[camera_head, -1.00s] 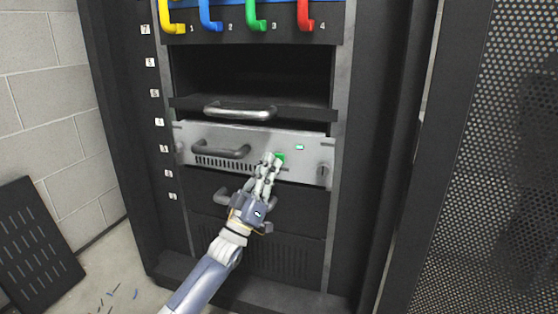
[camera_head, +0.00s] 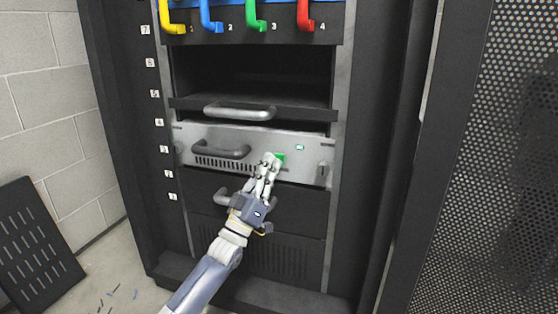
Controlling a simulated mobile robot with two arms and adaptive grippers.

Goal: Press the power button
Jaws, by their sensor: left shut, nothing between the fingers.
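The green power button (camera_head: 280,158) is on the front of a silver rack unit (camera_head: 310,168). A small green light (camera_head: 299,147) glows up and to the right of it. My left gripper (camera_head: 269,160) is shut and empty, with its fingertips at the lower left edge of the button, covering part of it. I cannot tell whether the tips touch it. My right gripper is not in view.
The silver unit has a dark handle (camera_head: 221,150) left of the gripper. Above is a shelf with a metal handle (camera_head: 240,112) and an open bay. Numbered coloured handles hang at the top. A perforated door (camera_head: 500,160) stands at the right.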

